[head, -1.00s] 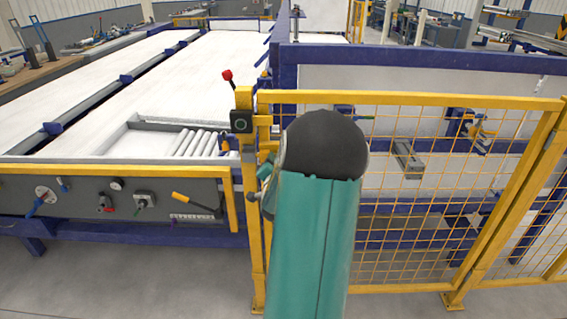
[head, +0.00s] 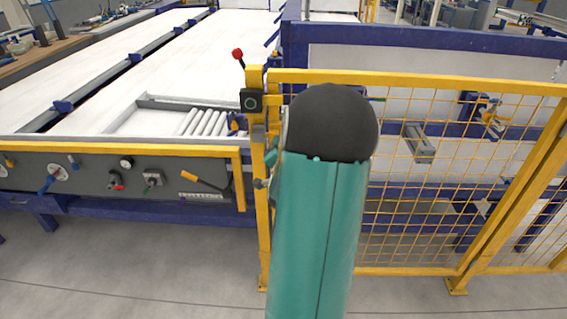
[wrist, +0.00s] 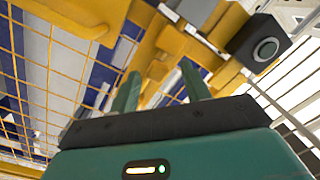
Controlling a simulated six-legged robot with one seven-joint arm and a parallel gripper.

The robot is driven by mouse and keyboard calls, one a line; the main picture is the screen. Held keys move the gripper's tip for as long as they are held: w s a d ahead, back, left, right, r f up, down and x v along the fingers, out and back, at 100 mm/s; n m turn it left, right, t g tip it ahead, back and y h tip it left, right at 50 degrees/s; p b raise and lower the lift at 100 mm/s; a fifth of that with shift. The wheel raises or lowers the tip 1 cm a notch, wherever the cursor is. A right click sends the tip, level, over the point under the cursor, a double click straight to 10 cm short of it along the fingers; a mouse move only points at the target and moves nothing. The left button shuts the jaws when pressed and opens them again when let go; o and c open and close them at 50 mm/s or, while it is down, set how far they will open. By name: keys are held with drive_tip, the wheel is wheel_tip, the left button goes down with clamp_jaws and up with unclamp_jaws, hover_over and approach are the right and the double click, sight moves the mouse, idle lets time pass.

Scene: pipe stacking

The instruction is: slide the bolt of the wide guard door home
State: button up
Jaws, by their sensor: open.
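The wide guard door (head: 420,82) is a yellow frame with wire mesh, on the right of the head view. Its left edge stands beside a yellow post (head: 262,225) and appears close to it. My arm covers much of that edge, so the bolt cannot be made out in the head view. In the wrist view, my gripper (wrist: 160,88) is open, its two green fingers pointing at yellow brackets (wrist: 165,60) near the mesh. Whether a bolt handle lies between the fingers cannot be told.
A black box with a round button (head: 251,101) sits on the post; it shows close to the right of my fingers in the wrist view (wrist: 262,48). A red-knobbed lever (head: 238,54) rises above it. A control panel (head: 110,180) stands left. The floor in front is clear.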

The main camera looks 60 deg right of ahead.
drive_tip(key=v, duration=1)
drive_tip(key=shift+s+a, duration=0.15)
drive_tip(key=shift+a, duration=0.05)
drive_tip(key=w+a+r+n+t+y, duration=0.1)
drive_tip(key=w+a+r+n+y, duration=0.1)
drive_tip(key=w+a+n+y, duration=0.45)
drive_tip(key=w+a+r+n+t+y, duration=0.15)
drive_tip(key=w+a+n, duration=0.4)
drive_tip(key=a, duration=0.75)
drive_tip(key=s+a+r+n+g+y, duration=0.2)
drive_tip(key=s+a+n+g+y, duration=0.1)
drive_tip(key=a, duration=0.9)
drive_tip(key=s+a+r+n+g+y, duration=0.2)
drive_tip(key=s+a+n, duration=0.4)
drive_tip(key=a, duration=0.6)
drive_tip(key=s+g+y, duration=0.1)
drive_tip(key=s+y, duration=0.1)
drive_tip(key=shift+r+y, duration=0.15)
drive_tip(key=shift+y, duration=0.15)
drive_tip(key=shift+s, duration=0.1)
